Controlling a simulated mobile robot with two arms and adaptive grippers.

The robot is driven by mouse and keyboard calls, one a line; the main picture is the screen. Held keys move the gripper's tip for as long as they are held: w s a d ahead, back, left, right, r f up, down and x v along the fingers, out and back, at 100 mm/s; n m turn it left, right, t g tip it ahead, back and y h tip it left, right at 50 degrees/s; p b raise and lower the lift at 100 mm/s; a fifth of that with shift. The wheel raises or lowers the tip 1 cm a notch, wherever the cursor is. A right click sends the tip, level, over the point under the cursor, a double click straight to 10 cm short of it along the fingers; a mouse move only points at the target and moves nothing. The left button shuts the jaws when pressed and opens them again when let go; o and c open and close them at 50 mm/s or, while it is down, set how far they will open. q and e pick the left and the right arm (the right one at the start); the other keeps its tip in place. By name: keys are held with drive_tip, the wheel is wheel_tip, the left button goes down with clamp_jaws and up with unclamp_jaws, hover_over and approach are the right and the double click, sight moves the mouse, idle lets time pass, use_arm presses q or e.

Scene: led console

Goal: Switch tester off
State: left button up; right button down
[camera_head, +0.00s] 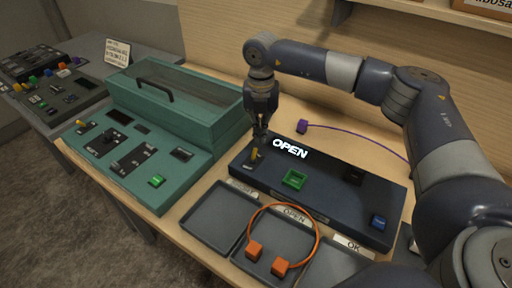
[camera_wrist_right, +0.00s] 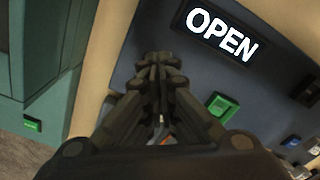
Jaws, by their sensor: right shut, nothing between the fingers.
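The tester is a dark blue console (camera_head: 330,201) on the wooden table, with a lit display reading OPEN (camera_head: 290,148). The display also shows in the right wrist view (camera_wrist_right: 222,36). A yellow switch lever (camera_head: 254,154) stands at the console's left end, right below my right gripper (camera_head: 259,134). My right gripper is shut and empty, pointing down at the lever; in the wrist view its fingers (camera_wrist_right: 160,100) hide the lever. I cannot tell whether they touch. The console also has a green socket (camera_head: 294,180) and a blue button (camera_head: 378,222). My left gripper is out of view.
A teal console (camera_head: 140,165) with a lidded box stands to the left. In front, trays labelled OPEN and OK sit beside another tray (camera_head: 216,219). An orange cable (camera_head: 318,240) with two orange plugs lies over the trays. A purple plug (camera_head: 302,126) lies behind the tester.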

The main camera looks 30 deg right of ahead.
drive_tip(key=shift+f, duration=0.25)
idle(0.3)
drive_tip(key=shift+f+b, duration=0.7)
drive_tip(key=shift+f, duration=0.1)
